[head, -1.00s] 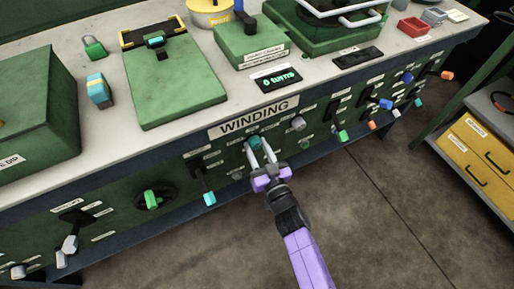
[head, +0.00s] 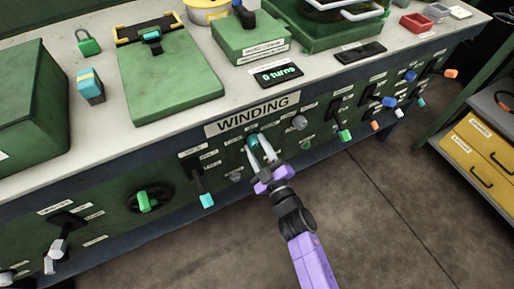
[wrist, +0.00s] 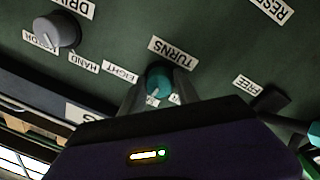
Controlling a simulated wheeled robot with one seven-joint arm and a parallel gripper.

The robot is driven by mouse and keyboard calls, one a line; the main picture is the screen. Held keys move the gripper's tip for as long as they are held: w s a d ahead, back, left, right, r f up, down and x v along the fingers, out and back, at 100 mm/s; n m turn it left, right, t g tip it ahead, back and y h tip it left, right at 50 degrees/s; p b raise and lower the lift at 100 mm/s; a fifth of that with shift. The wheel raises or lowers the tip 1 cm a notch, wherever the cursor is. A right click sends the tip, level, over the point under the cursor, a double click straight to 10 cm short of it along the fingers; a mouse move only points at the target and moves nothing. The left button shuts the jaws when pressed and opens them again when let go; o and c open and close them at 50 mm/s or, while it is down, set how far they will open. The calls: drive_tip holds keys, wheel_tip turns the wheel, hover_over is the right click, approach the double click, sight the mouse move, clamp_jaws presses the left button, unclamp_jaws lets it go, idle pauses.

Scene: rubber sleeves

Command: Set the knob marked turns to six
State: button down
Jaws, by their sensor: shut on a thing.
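The teal knob (head: 253,141) sits on the green panel just under the WINDING sign (head: 252,114). In the wrist view the knob (wrist: 157,82) is beside the TURNS label (wrist: 172,52), which appears upside down. An EIGHT label (wrist: 120,73) is near it, and other small labels by the knob are partly hidden. My gripper (head: 262,148) is shut on the knob, one pale finger on each side. In the wrist view my gripper (wrist: 156,92) has its fingers around the knob. The knob's pointer is too small to read. The display (head: 277,74) on the bench reads "0 turns".
A grey knob (head: 299,122) is close by on the right. A lever with a cyan tip (head: 206,200) and a green knob (head: 146,200) are on the left. More levers stick out along the panel to the right. The floor in front is clear.

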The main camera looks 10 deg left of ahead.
drive_tip(key=shift+n, duration=0.5)
drive_tip(key=c, duration=0.9)
unclamp_jaws()
drive_tip(key=p+v, duration=0.1)
drive_tip(key=v, duration=0.6)
drive_tip(key=shift+s+d, duration=0.25)
drive_tip(key=shift+s, duration=0.1)
